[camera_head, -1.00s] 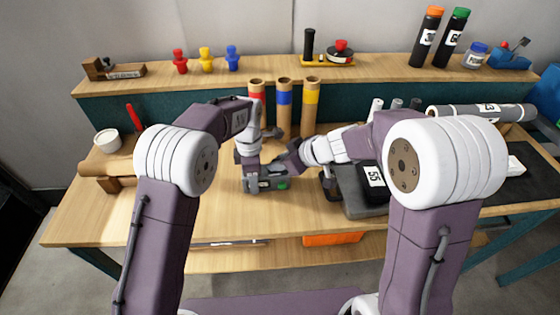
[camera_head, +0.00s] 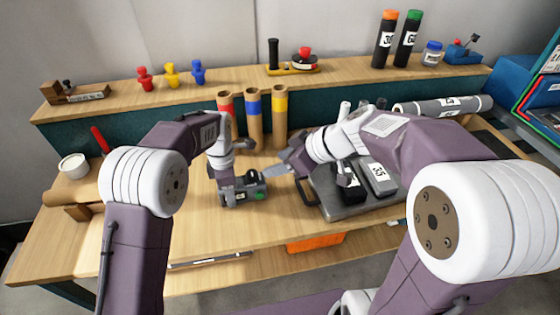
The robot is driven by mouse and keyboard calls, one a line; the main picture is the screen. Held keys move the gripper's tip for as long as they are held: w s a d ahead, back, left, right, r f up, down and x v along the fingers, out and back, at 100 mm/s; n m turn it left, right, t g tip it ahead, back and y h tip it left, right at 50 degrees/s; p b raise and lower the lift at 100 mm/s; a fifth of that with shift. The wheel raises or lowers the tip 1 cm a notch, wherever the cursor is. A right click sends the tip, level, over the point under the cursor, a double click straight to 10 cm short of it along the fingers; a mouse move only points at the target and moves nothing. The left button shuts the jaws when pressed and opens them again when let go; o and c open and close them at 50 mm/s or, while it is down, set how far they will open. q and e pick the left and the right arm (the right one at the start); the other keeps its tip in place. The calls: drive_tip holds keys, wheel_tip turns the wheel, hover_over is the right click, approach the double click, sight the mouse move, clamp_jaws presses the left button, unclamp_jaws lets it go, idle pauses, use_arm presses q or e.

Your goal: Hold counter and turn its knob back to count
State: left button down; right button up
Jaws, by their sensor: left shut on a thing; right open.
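The counter (camera_head: 243,195) is a small dark grey box with a green spot on its front right. A dark round part, possibly its knob, shows at its upper right. My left gripper (camera_head: 232,186) comes down from above and is shut on the counter's left part, hiding some of it. The counter is over the front middle of the table; I cannot tell if it touches the top. My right gripper (camera_head: 286,182) is open and empty, just right of the counter and apart from it, with its fingers spread.
Cardboard tubes with red, blue and yellow bands (camera_head: 254,125) stand behind. A white cup (camera_head: 74,165) is at the left.

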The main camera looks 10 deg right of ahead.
idle(0.3)
use_arm(q)
drive_tip(key=c, duration=0.6)
unclamp_jaws()
drive_tip(key=shift+o, duration=0.2)
drive_tip(key=shift+r, duration=0.15)
